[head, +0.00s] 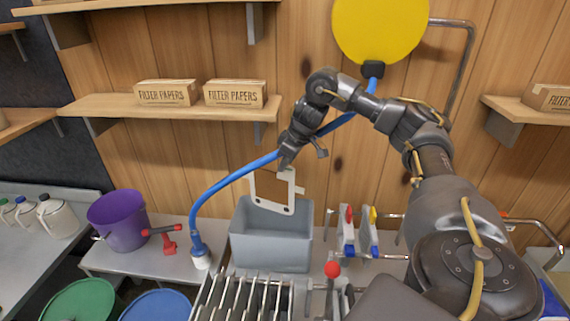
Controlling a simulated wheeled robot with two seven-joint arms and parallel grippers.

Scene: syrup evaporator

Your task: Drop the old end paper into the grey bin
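The grey bin (270,247) stands below on the metal bench, open at the top. The sheet's lower edge overlaps the bin's opening in the picture; I cannot tell whether it is inside the rim or in front of the back wall. My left gripper is not in view.
A blue hose (225,182) arcs left of the bin and behind my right gripper. A rack of metal plates (245,297) stands in front of the bin. Red-handled and yellow-handled tools (348,235) stand to its right. A purple bucket (120,222) is at left.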

